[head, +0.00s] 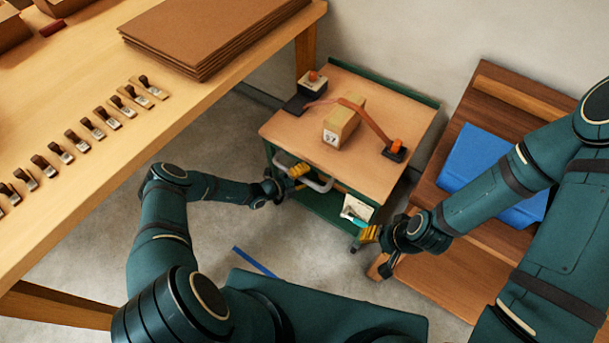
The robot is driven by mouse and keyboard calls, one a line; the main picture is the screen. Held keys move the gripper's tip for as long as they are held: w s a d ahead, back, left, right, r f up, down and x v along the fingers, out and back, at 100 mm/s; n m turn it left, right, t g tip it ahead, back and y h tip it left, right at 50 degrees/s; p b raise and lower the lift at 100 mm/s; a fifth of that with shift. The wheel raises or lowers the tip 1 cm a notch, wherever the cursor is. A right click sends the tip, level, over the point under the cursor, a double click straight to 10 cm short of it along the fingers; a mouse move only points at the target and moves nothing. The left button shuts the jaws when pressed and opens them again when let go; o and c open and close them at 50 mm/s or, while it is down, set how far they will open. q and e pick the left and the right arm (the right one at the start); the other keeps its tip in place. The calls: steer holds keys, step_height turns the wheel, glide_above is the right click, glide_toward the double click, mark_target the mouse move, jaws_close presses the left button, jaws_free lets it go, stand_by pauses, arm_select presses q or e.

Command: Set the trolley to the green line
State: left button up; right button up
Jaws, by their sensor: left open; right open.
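The trolley (302,133) has a wooden top, a green frame and a lower shelf, and stands between the workbench and the wooden bench. A pale handle (318,186) runs along its near side. My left gripper (297,171) is open at the left part of this handle; I cannot tell whether it touches. My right gripper (368,233) is open near the trolley's near right corner, just below a white card (356,209) on that side. A blue strip (254,262) lies on the floor at the near left. I see no green line on the floor.
A box marked 57 (343,123) sits on the trolley top under an orange-brown strap (368,118). The workbench (190,110) at left carries cardboard sheets (205,35) and several small clamps. A wooden bench (445,273) with a blue pad (478,160) is close on the right.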

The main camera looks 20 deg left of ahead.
arm_select(q)
steer(key=shift+o, duration=0.3)
jaws_close()
steer(key=shift+s, duration=0.1)
